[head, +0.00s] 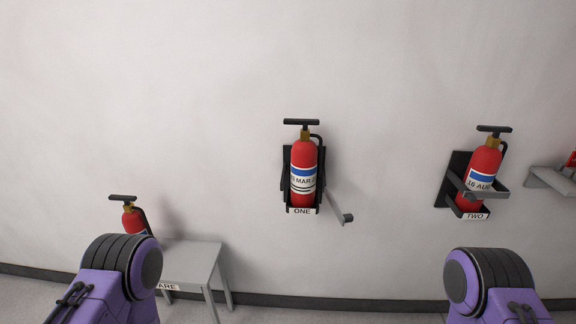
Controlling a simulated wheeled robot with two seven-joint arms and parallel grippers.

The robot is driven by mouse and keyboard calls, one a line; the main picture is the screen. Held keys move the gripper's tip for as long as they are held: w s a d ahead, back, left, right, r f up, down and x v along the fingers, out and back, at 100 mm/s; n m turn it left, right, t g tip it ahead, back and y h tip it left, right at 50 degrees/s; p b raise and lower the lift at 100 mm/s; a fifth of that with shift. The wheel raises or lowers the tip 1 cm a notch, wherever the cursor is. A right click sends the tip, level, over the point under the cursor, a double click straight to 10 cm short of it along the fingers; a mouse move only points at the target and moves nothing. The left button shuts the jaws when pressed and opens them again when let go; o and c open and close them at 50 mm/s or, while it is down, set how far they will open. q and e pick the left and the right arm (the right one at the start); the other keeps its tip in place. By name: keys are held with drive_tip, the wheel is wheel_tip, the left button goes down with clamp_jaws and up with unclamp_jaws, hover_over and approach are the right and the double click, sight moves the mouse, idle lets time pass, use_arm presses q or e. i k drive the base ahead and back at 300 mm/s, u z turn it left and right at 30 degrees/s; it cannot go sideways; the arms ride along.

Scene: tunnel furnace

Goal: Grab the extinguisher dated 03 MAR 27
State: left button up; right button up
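A red extinguisher (303,168) with a black handle hangs upright in a black wall bracket (284,172) labelled ONE. Its label shows part of a date with MAR; the full day and year are not readable. A grey strap or arm (339,206) hangs open to the lower right of this bracket. A second red extinguisher (481,172), with a label reading 16 AUG, sits in the bracket (450,182) labelled TWO, with a grey bar across its front. My two purple arms show at the bottom left and bottom right; neither gripper is in view.
A grey table (205,251) with a partly hidden label ending in ARE stands at lower left. Another red extinguisher (133,219) is there, partly hidden by my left arm. A grey wall shelf (553,181) with a red object is at the right edge.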

sight(304, 151)
drive_tip(key=k, duration=0.6)
drive_tip(key=z, duration=0.7)
drive_tip(key=i, duration=1.35)
drive_tip(key=u, duration=0.35)
